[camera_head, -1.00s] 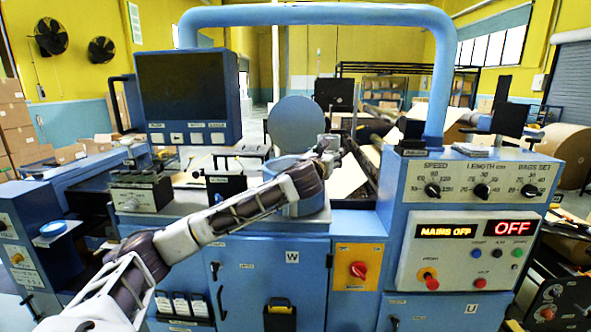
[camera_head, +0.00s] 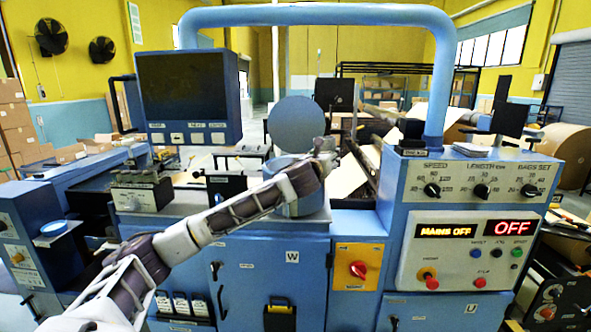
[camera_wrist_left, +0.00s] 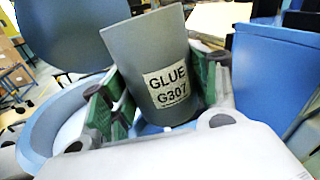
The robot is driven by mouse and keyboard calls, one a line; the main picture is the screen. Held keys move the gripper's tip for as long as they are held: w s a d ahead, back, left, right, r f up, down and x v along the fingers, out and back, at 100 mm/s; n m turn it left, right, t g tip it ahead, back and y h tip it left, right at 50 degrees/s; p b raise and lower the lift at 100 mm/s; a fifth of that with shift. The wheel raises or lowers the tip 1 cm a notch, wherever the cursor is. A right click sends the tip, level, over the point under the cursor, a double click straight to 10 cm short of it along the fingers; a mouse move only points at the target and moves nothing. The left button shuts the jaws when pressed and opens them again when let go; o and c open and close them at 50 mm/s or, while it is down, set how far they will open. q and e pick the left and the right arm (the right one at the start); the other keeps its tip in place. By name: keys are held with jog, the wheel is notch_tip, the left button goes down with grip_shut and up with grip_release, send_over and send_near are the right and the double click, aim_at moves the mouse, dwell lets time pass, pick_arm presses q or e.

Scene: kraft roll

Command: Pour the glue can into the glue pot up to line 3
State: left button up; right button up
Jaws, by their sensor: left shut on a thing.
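The grey glue can (camera_wrist_left: 160,55), labelled GLUE G307, is between the green-padded fingers of my left gripper (camera_wrist_left: 163,98). It leans a little in the left wrist view. In the head view my left gripper (camera_head: 327,150) is above the right side of the blue glue pot (camera_head: 305,207), and the can cannot be made out clearly. The pot stands on the machine with its round lid (camera_head: 296,122) raised behind. In the left wrist view the pot's blue rim (camera_wrist_left: 38,135) is left of the can, with a pale interior. No level lines are readable. My right gripper is out of view.
A control panel (camera_head: 470,225) stands to the right, its displays reading MAINS OFF and OFF. A dark screen (camera_head: 188,97) is at the left. A thick blue tube frame (camera_head: 310,15) arches over the pot area.

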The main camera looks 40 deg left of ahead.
pick_arm(q)
jog(key=shift+a+r+n, duration=0.2)
jog(key=shift+a+n, duration=0.05)
jog(key=shift+n, duration=0.25)
jog(key=shift+r, duration=0.1)
dwell(0.5)
jog(key=shift+w+a+n, duration=0.1)
jog(key=shift+a+n, duration=0.1)
jog(key=shift+n, duration=0.1)
jog(key=shift+r, duration=0.1)
jog(key=shift+s+r, duration=0.1)
jog(key=shift+s, duration=0.1)
jog(key=shift+w, duration=0.1)
